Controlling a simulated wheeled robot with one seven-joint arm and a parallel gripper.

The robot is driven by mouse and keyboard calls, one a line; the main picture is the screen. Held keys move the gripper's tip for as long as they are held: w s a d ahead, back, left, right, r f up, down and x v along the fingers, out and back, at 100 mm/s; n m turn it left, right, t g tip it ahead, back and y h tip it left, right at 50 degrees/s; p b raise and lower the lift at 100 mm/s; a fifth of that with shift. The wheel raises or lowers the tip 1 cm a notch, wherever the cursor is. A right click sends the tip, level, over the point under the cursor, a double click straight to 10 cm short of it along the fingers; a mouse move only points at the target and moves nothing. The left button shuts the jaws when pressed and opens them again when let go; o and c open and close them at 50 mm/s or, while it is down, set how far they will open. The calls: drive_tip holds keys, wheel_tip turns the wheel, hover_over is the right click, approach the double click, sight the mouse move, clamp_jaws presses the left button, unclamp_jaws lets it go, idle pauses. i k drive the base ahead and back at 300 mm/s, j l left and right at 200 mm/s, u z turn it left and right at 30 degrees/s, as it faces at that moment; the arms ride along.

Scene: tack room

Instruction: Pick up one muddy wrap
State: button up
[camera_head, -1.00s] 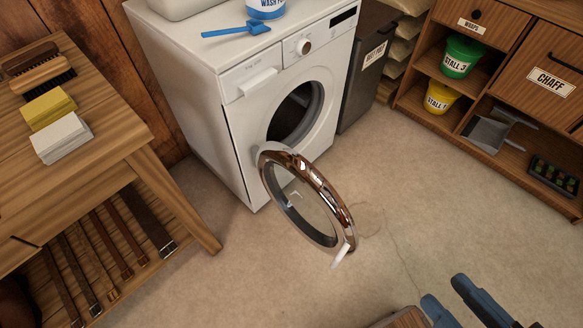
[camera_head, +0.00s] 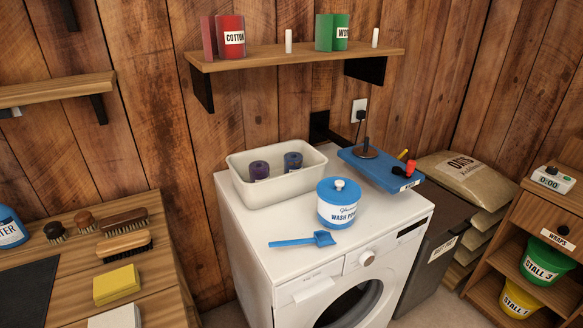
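Two rolled wraps sit in a cream basin on top of the washing machine. The purple wrap (camera_head: 259,170) is on the left and the dark blue wrap (camera_head: 293,161) on the right. I cannot make out mud on either at this size. The basin (camera_head: 232,163) stands at the machine's back left. The washing machine (camera_head: 292,268) stands against the plank wall, with its drum opening partly in view at the bottom. My gripper is not in view now.
A blue wash powder tub (camera_head: 338,208), a blue scoop (camera_head: 302,240) and a blue tray (camera_head: 368,165) share the machine top. A wall shelf (camera_head: 290,60) with red and green containers hangs above. A wooden table (camera_head: 170,283) with brushes stands left. Feed sacks (camera_head: 465,178) are right.

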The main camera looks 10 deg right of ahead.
sight(293, 160)
drive_tip(key=i+j+z, duration=0.25)
drive_tip(key=i+j, duration=0.5)
